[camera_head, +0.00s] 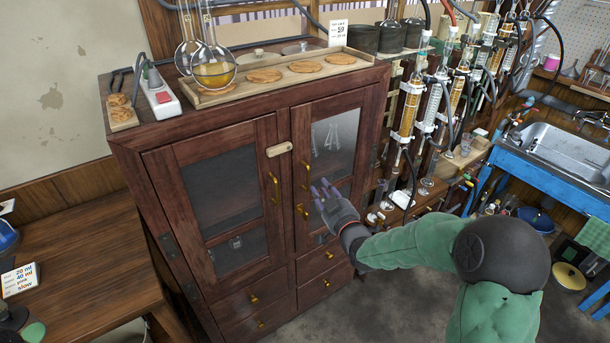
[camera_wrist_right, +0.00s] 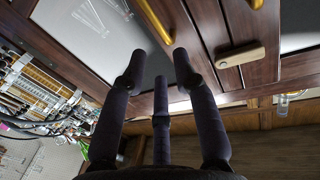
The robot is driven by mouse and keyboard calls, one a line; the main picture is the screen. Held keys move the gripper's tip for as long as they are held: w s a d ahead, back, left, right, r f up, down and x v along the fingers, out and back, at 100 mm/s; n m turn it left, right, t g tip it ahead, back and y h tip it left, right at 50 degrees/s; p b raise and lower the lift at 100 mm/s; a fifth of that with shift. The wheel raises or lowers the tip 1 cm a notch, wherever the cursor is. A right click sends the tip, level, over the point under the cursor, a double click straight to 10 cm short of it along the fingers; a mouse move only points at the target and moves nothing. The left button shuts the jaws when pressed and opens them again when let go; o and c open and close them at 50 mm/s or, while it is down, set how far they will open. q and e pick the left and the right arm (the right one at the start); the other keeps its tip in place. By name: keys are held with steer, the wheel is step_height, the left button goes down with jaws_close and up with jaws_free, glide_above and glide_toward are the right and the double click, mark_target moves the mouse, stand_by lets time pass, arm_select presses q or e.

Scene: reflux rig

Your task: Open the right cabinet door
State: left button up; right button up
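The dark wooden cabinet has a right door (camera_head: 335,140) with a glass pane, and it looks shut. Its brass handle (camera_head: 306,172) stands near the seam between the doors; it also shows in the right wrist view (camera_wrist_right: 155,20). A pale wooden latch piece (camera_head: 279,149) lies at the top of the seam and also shows in the right wrist view (camera_wrist_right: 240,55). My right gripper (camera_head: 325,190) is in front of the right door, beside the handle, its dark fingers spread open and empty. Contact with the handle cannot be told. My left gripper is not in view.
The left door (camera_head: 222,190) is shut, with its own brass handle (camera_head: 275,187). A tray of cork rings (camera_head: 265,76), a flask (camera_head: 213,68) and a power strip (camera_head: 158,95) stand on top. Glass columns (camera_head: 409,108) stand close on the right. A wooden table (camera_head: 85,255) is at the left.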

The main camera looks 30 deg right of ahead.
steer(key=w, duration=0.3)
steer(key=w+b, duration=0.1)
steer(key=w, duration=0.2)
steer(key=w+d, duration=0.1)
steer(key=w, duration=0.2)
jaws_close()
